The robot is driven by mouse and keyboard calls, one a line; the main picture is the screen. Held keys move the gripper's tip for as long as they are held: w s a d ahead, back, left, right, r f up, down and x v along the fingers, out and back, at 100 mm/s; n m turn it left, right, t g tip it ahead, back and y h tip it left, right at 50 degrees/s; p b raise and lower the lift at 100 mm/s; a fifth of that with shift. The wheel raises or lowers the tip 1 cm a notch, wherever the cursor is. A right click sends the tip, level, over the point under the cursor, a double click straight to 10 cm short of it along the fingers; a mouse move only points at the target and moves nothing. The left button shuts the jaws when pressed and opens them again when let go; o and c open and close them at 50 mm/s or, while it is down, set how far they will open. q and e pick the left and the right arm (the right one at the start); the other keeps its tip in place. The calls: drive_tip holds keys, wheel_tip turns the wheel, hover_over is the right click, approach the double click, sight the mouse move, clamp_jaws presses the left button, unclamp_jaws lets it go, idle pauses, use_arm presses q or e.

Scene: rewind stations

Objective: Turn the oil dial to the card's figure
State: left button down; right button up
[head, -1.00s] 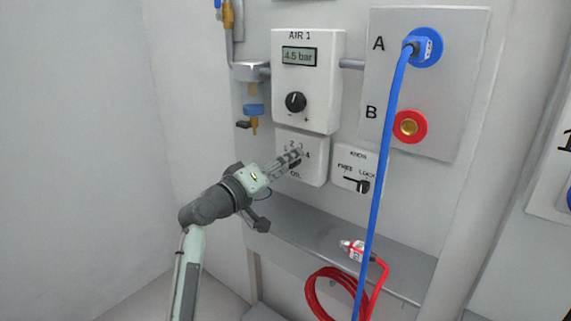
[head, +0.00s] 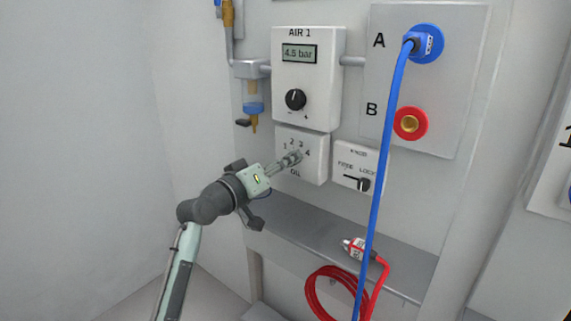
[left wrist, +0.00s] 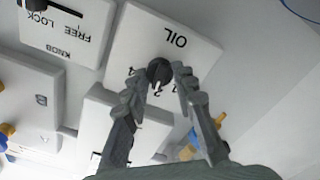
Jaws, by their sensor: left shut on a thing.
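The oil dial (left wrist: 158,72) is a small black knob on a white box marked OIL (head: 316,172), with figures 1 to 4 around it. My left gripper (head: 294,158) reaches it from the lower left, and its fingers hide most of the knob in the head view. In the left wrist view my left gripper (left wrist: 164,76) has one finger on each side of the knob and is shut on it. That view is upside down; the knob's white mark points down, seemingly near 2, but a finger covers part of the scale. I make out no card. My right gripper is not in view.
The AIR 1 box (head: 325,75), reading 4.5 bar, is just above. The KNOB switch box (head: 349,183) is close on the right. A blue hose (head: 384,150) hangs from socket A. A red-hosed plug (head: 355,249) lies on the grey shelf (head: 400,275) below.

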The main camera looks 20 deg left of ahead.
use_arm(q)
drive_tip(key=m, duration=0.5)
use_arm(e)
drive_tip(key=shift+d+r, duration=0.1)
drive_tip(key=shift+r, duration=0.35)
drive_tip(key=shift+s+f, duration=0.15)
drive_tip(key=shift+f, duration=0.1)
use_arm(q)
drive_tip(key=c, duration=1.3)
unclamp_jaws()
drive_tip(key=shift+o, duration=0.5)
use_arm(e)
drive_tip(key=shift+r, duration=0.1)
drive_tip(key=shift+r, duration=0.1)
use_arm(q)
drive_tip(key=shift+s, duration=0.1)
